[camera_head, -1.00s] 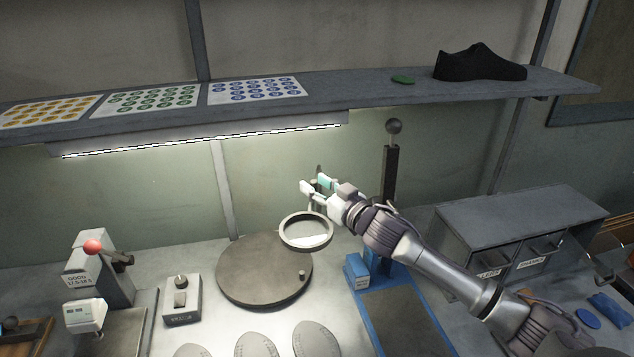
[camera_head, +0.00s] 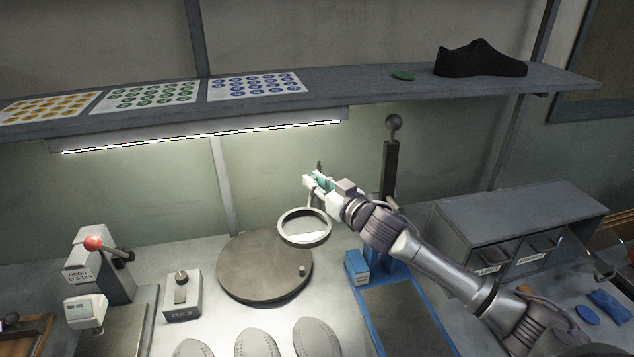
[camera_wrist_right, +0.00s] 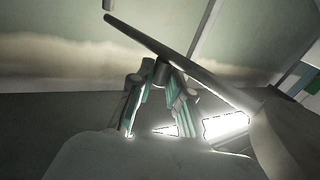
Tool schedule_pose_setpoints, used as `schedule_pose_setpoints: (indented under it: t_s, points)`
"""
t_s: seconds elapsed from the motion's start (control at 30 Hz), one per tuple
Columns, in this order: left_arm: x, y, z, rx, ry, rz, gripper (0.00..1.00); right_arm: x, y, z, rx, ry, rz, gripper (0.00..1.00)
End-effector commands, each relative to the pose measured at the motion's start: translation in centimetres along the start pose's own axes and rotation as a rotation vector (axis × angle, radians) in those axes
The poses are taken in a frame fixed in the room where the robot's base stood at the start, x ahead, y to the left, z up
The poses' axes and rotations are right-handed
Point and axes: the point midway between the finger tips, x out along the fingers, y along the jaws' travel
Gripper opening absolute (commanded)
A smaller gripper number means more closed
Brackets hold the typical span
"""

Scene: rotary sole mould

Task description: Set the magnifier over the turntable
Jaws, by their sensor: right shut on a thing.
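The magnifier (camera_head: 304,239) is a round lens with a pale rim on an arm, standing over the back right edge of the turntable (camera_head: 255,282). The turntable is a dark round plate with a small knob near its right side. My right gripper (camera_head: 313,183) is shut on the magnifier's arm, above and behind the lens ring. In the right wrist view a dark bar (camera_wrist_right: 175,58) runs past the teal-lined fingers, and the grip is partly hidden. My left gripper is not in the head view.
A blue-framed press (camera_head: 371,263) with a tall lever stands right of the turntable. A small control box (camera_head: 181,297) is on its left. Several grey soles (camera_head: 257,343) lie in front. A shelf (camera_head: 350,97) with sticker sheets and a black shoe crosses above.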

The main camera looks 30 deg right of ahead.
Motion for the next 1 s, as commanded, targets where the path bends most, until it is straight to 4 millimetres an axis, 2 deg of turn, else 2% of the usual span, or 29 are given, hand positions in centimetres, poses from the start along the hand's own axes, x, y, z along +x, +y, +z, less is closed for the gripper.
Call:
schedule_pose_setpoints:
  t_s: [0.37,0.7,1.0]
  points:
    - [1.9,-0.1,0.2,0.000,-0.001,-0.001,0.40,1.8,-1.9,0.4,0.014,0.003,0.182,0.00]
    - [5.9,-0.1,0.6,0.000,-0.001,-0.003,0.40,4.5,-3.5,0.6,0.010,0.001,0.421,0.00]
    - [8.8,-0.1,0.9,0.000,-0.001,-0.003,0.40,6.1,-4.0,0.4,0.004,0.000,0.558,0.00]
